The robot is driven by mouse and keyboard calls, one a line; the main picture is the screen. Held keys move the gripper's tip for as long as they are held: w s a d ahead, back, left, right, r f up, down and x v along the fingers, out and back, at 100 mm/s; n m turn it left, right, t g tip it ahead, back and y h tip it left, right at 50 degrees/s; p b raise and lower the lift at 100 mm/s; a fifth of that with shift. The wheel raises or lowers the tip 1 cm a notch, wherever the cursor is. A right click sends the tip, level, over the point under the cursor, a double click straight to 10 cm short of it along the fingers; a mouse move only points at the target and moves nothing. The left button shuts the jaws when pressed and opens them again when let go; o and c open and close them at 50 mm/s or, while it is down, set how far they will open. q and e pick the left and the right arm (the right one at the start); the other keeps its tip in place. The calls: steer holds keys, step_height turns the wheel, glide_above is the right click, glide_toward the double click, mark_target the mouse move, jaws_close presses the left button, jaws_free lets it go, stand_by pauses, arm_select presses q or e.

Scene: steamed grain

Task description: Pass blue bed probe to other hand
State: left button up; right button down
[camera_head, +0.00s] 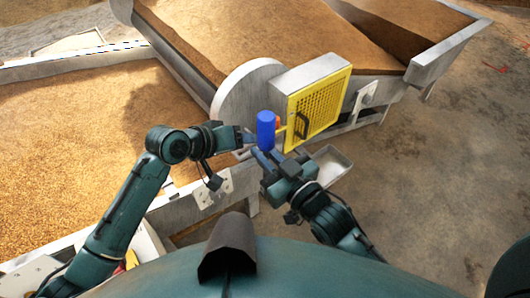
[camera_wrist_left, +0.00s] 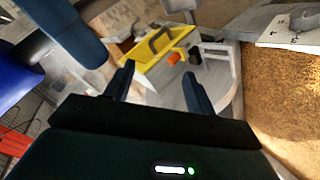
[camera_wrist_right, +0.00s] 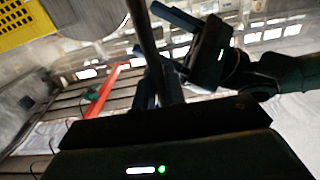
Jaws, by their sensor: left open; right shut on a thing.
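The blue probe (camera_head: 266,130) stands roughly upright in the head view, in front of the yellow guard. My right gripper (camera_head: 260,156) is shut on it at its lower part. My left gripper (camera_head: 247,138) is open and empty, just left of the probe. In the left wrist view the open left fingers (camera_wrist_left: 158,78) have a gap with nothing in it, and blue surfaces (camera_wrist_left: 68,32) show to their upper left.
The yellow mesh guard (camera_head: 318,108) with a dark handle is close behind the probe. A grey metal tray (camera_head: 331,166) lies right of my right gripper. Grain beds (camera_head: 75,130) with metal walls fill the left and back. Bare floor (camera_head: 440,190) is free at the right.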

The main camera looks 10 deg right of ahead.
arm_select(q)
steer(key=s+a+f+t+y, duration=0.2)
steer(key=s+a+f, duration=0.4)
steer(key=s, duration=0.4)
steer(key=s+a+f+m+t+y, duration=0.1)
steer(key=s+a+f+t+y, duration=0.1)
steer(key=s+a+f, duration=0.5)
steer(key=s+y, duration=0.1)
steer(key=s, duration=0.2)
steer(key=shift+a+f, duration=0.15)
steer(key=shift+a, duration=0.15)
